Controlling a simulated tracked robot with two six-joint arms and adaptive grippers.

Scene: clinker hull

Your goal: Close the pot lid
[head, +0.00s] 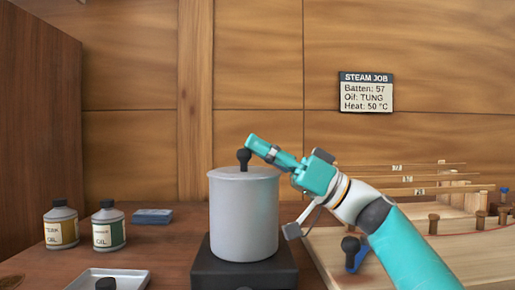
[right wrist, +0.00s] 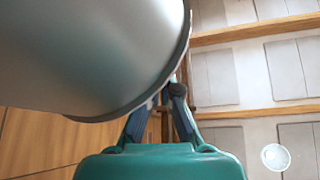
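The grey cylindrical pot (head: 244,215) stands upright on a black hot plate (head: 244,270). Its flat grey lid (head: 225,171) lies level across the top, with a black knob (head: 244,158) standing up from it. I see no clear gap at the rim. My right gripper (head: 256,147) reaches in from the right, its teal fingertip just above the knob; contact is unclear. In the right wrist view, grey metal (right wrist: 90,50) fills the upper left. There the fingers (right wrist: 160,101) are apart, and I cannot see the knob clearly between them. My left gripper is not in view.
Two oil bottles (head: 61,226) (head: 109,227) and a blue block (head: 152,216) stand left of the pot. A pale tray (head: 75,284) is at the front left. A board with pegs and battens (head: 450,230) lies right. A sign (head: 366,92) hangs on the wooden wall.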

